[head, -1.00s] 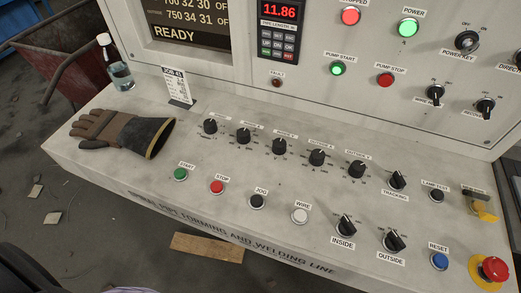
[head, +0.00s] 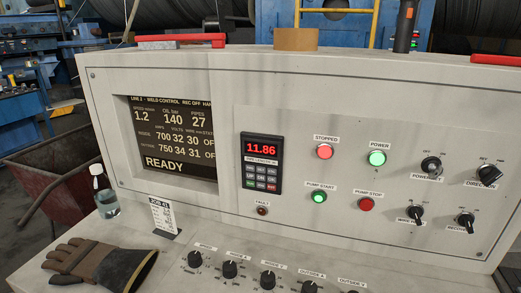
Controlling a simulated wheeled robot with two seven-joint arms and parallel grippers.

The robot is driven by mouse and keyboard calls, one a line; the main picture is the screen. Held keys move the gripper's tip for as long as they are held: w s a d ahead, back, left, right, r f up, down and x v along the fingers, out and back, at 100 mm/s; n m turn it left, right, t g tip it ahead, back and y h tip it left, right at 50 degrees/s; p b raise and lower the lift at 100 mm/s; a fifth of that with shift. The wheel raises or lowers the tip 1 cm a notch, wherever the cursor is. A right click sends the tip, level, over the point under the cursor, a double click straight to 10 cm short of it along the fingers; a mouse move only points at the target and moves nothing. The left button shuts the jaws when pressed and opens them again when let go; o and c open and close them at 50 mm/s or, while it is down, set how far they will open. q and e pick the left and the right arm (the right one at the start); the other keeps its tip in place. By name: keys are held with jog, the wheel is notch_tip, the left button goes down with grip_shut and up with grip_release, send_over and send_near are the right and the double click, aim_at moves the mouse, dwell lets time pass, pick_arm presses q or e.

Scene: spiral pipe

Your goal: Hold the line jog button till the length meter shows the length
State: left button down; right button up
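The length meter (head: 262,148) is a dark keypad unit on the upright panel, and its red digits read 11.86. A small white job card (head: 163,217) headed JOB 41 stands on the desk below the screen; its smaller print is too small to read. The screen (head: 172,137) shows READY at its bottom. The line jog button is outside the current head view, below the picture's lower edge. Neither of my grippers shows.
The STOPPED lamp (head: 324,151) glows red; the POWER lamp (head: 377,158) and PUMP START button (head: 319,197) glow green. A work glove (head: 99,265) and a clear bottle (head: 105,195) sit at the desk's left. Several black knobs (head: 230,269) line the lower edge.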

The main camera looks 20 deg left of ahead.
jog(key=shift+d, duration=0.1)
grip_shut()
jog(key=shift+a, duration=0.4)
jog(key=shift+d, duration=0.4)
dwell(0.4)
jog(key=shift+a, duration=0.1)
